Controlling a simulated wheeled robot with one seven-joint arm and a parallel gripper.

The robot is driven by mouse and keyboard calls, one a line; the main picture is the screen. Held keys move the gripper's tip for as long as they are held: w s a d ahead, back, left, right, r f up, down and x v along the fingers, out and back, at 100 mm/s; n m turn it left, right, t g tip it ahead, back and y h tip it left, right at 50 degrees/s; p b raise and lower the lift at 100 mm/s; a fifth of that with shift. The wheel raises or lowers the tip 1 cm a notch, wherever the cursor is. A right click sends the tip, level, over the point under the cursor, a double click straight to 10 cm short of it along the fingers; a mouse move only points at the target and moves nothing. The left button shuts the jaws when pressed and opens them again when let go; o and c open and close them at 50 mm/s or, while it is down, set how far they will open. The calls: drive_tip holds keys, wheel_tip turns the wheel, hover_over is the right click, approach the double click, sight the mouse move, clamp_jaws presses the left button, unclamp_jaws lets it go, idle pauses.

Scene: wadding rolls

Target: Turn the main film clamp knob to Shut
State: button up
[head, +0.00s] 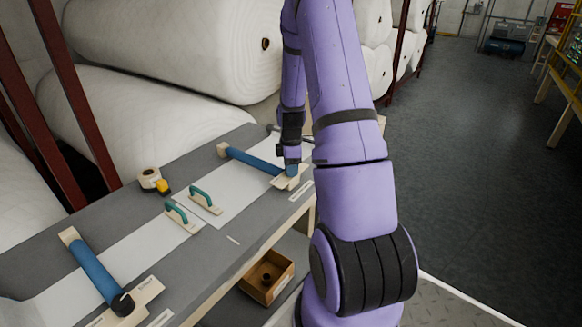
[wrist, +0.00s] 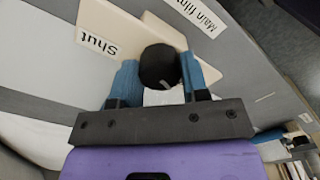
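The main film clamp's black round knob (wrist: 159,66) sits on a pale wooden block (wrist: 215,62), with a small light mark at its edge nearest my gripper. A "Shut" label (wrist: 97,43) lies to its left and a "Main film" label (wrist: 200,16) above right in the wrist view. My gripper (wrist: 158,78) has its blue fingers on both sides of the knob, seemingly touching it. In the head view my gripper (head: 290,168) points down at the right end of the far blue bar (head: 252,159); it hides the knob there.
A second blue-bar clamp (head: 98,272) with a black knob (head: 122,303) stands nearer on the grey bench (head: 235,215). Two teal handles (head: 206,199) and a tape roll (head: 149,179) lie between. Big white rolls (head: 175,45) stand behind. A wooden box (head: 284,284) sits below.

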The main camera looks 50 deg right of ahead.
drive_tip(key=shift+m, duration=0.4)
drive_tip(key=m, duration=0.5)
drive_tip(key=shift+m, duration=0.4)
drive_tip(key=m, duration=1)
drive_tip(key=shift+m, duration=0.4)
drive_tip(key=m, duration=0.3)
drive_tip(key=shift+m, duration=0.3)
drive_tip(key=m, duration=0.3)
drive_tip(key=shift+m, duration=1.9)
